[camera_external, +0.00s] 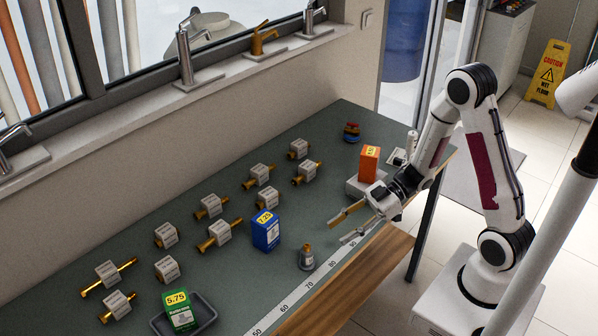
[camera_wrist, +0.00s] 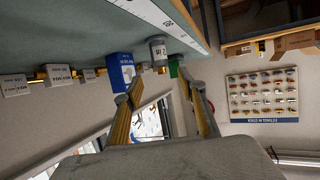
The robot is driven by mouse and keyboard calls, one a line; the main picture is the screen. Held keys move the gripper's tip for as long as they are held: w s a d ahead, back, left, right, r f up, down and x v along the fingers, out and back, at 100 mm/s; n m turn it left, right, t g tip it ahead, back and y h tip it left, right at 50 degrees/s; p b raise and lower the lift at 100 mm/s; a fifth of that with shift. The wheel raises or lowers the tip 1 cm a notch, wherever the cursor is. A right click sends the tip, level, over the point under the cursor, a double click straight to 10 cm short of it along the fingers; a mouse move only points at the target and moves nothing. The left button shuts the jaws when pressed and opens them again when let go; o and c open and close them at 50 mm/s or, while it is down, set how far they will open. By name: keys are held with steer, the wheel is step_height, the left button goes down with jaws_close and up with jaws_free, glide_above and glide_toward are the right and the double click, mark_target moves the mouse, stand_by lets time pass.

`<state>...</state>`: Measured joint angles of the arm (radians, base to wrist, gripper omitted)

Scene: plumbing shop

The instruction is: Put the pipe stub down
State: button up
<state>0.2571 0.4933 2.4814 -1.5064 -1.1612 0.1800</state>
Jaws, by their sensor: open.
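Several brass pipe pieces with white label blocks, such as one long piece (camera_external: 220,233) and another (camera_external: 108,272), lie on the green bench top (camera_external: 215,285). I cannot tell which one is the pipe stub. A small grey piece with a brass top (camera_external: 306,258) stands upright near the ruler strip; a grey labelled cylinder (camera_wrist: 158,50) shows in the wrist view. My gripper (camera_external: 339,231) is open and empty above the bench's front edge, right of the grey piece and apart from it. Its spread fingers (camera_wrist: 163,88) also show in the wrist view with nothing between them.
A blue box (camera_external: 266,231) stands mid-bench. A green box (camera_external: 179,312) stands in a dark tray (camera_external: 206,309) at the front left. Taps line the window sill.

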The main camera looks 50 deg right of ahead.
steer(key=shift+w, duration=0.1)
stand_by(0.6)
steer(key=shift+w+d+t+h, duration=0.3)
steer(key=shift+w+d+h, duration=0.05)
steer(key=shift+w+h, duration=0.1)
steer(key=w+d+r+m+t+h, duration=0.2)
steer(key=w+d+r+t+h, duration=0.15)
steer(key=w+d+h, duration=0.35)
steer(key=s+d+r+m+h, duration=0.3)
steer(key=d+r+m+h, duration=0.2)
steer(key=d+r, duration=0.45)
steer(key=s+d+r+m+h, duration=0.25)
steer(key=s+m, duration=0.25)
steer(key=s, duration=0.5)
steer(key=s+a+m+g+y, duration=0.1)
steer(key=s+a+g+y, duration=0.2)
steer(key=s, duration=0.9)
steer(key=shift+s+a+m, duration=0.25)
steer(key=shift+a+m, duration=0.05)
steer(key=shift+a, duration=0.7)
steer(key=shift+g, duration=0.25)
